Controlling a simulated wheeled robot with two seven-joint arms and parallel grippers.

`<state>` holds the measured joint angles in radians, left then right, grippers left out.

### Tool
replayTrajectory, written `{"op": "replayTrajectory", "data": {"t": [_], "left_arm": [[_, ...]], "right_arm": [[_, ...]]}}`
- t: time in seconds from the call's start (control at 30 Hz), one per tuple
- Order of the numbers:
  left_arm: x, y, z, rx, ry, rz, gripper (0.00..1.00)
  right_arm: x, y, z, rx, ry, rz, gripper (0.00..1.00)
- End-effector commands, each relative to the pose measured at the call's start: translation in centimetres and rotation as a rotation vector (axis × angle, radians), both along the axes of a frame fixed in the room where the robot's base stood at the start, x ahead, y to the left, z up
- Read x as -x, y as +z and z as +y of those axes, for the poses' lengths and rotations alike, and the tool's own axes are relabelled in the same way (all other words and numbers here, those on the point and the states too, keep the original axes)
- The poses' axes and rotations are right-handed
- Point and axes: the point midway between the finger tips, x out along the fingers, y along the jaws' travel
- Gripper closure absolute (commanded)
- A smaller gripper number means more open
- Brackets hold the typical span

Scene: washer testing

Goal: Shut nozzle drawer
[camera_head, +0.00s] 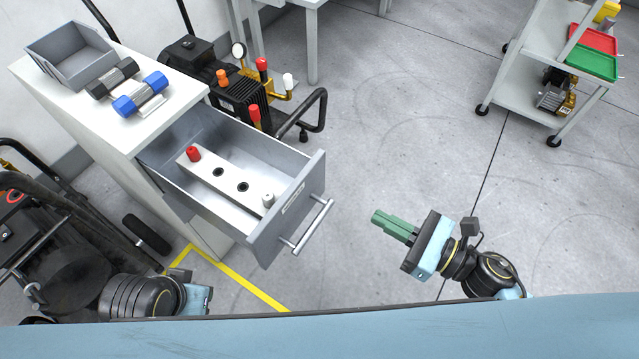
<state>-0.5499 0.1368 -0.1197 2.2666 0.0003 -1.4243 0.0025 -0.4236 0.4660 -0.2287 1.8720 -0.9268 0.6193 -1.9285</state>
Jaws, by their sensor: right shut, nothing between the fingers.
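The nozzle drawer (288,206) is pulled out of the white cabinet (170,140) at the left. Its grey front carries a silver bar handle (314,228) facing right. Inside is a light nozzle rack (229,182) with a red nozzle (193,153) at its far end, a whitish nozzle (267,200) at its near end and two empty dark holes between. My right gripper (378,217) has green fingers, is shut and empty, and points left toward the handle, with a clear gap. My left arm shows at the bottom left; its fingers are not visible.
A grey bin (72,56) and blue and black dumbbell-like parts (140,94) sit on the cabinet top. A pressure washer (235,85) stands behind the drawer. A cart (545,60) with red and green trays stands at the upper right. The floor right of the drawer is clear.

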Motion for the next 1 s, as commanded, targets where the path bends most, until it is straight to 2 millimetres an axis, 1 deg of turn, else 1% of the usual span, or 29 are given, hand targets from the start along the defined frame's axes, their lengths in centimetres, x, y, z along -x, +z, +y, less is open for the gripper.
{"op": "replayTrajectory", "data": {"t": [0.13, 0.27, 0.7, 0.83, 1.0], "left_arm": [[0.1, 0.7, 0.0, 0.001, 0.001, -0.005, 0.64], [0.2, 1.0, -0.1, 0.003, 0.001, -0.008, 0.64], [0.3, 1.6, -0.2, 0.006, 0.001, -0.011, 0.64], [0.3, 1.8, -0.3, 0.007, 0.001, -0.015, 0.64], [0.3, 1.9, -0.3, 0.007, 0.0, -0.014, 0.64]], "right_arm": [[0.0, 0.0, 0.7, 0.019, 0.021, -0.038, 1.0], [-1.0, 0.2, 2.0, 0.018, 0.021, -0.042, 1.0], [-6.3, 0.2, 9.3, 0.017, 0.019, -0.039, 1.0], [-7.3, 0.1, 10.7, 0.016, 0.018, -0.036, 1.0], [-7.9, 0.1, 11.5, 0.018, 0.018, -0.036, 1.0]]}}
